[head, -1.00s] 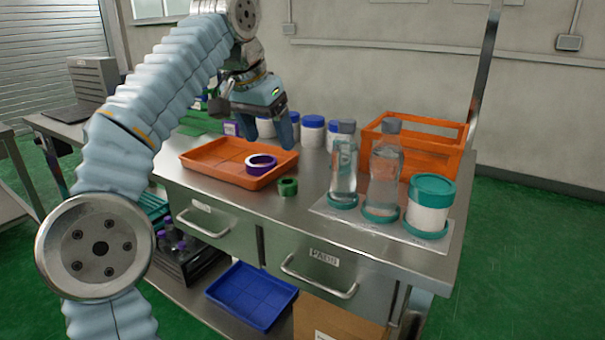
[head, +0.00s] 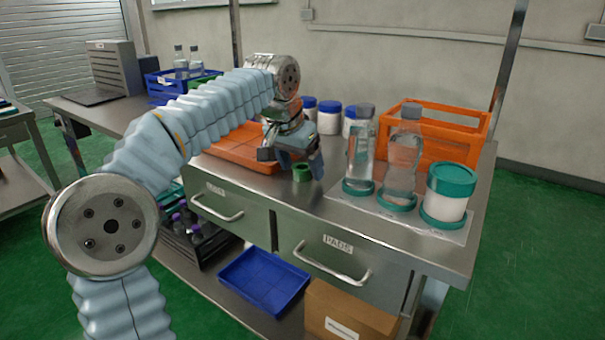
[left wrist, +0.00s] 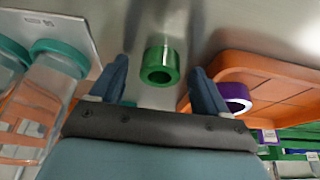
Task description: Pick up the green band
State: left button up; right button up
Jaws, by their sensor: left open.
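The green band (head: 301,173) is a short ring on the metal table, near the front edge, just right of the orange tray. In the left wrist view the green band (left wrist: 160,66) stands ahead of and between my two fingertips, with its hole showing. My left gripper (head: 296,165) is low over the table at the band, open and empty; its spread fingers also show in the left wrist view (left wrist: 160,80). I cannot tell the exact gap between fingers and band. My right gripper is in no view.
The orange tray (head: 228,153) lies left of my gripper, with a purple and white ring (left wrist: 235,97) in it. Two clear bottles (head: 359,150) and a teal-lidded jar (head: 448,195) stand on a mat to the right. An orange crate (head: 455,140) and white jars (head: 329,120) are behind.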

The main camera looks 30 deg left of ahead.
aim_at(302, 180)
pick_arm(q)
jog(key=shift+f, duration=0.2)
jog(key=c, duration=1.1)
jog(key=shift+r, duration=0.55)
jog(key=r, duration=0.3)
jog(key=shift+s+d+p, duration=0.15)
jog(key=shift+d+p, duration=0.1)
jog(key=shift+p, duration=0.15)
jog(key=s+d+r, duration=0.2)
jog(key=s+r, duration=0.1)
jog(key=s+d+r, duration=0.3)
jog(key=s, duration=0.1)
jog(key=s+d+r, duration=0.2)
jog(key=s+r, duration=0.1)
jog(key=s, duration=0.1)
jog(key=shift+s+d, duration=0.1)
jog(key=shift+d, duration=0.15)
